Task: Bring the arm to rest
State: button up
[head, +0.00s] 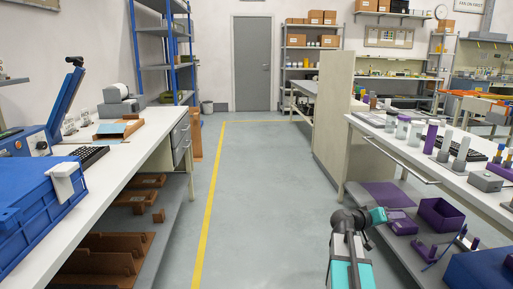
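My arm (350,250), grey and black with teal parts, shows at the bottom right of the head view. It is bent over the aisle floor, left of the right-hand bench in the picture. A teal cap (377,215) sits at its upper joint. I cannot make out gripper fingers or anything held.
A left bench (150,145) carries a blue crate (40,215), a black keyboard (88,155) and a blue press. The right bench (420,155) carries several white, grey and purple cylinders, with purple bins (440,213) below. The aisle floor (255,200) between them is clear to the door.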

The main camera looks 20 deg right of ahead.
jog(key=a+f+n+y+p, duration=0.3)
jog(key=a+f+p, duration=0.3)
jog(key=a+f, duration=0.65)
jog(key=a+f+n+y+p, duration=0.2)
jog(key=a+f+y+p, duration=0.2)
jog(key=a+f+p, duration=0.8)
jog(key=s+a+f+n+g+y+p, duration=0.1)
jog(key=s+a+f+g+y, duration=0.2)
jog(key=s+a, duration=1)
jog(key=s+a+f+n+g+y+p, duration=0.1)
jog(key=s+a+f+y, duration=0.4)
jog(key=s+a, duration=0.8)
jog(key=a+f+n+g, duration=0.1)
jog(key=a+g, duration=0.1)
jog(key=a, duration=0.2)
jog(key=shift+s+a+f, duration=0.15)
jog(key=shift+s+a, duration=0.05)
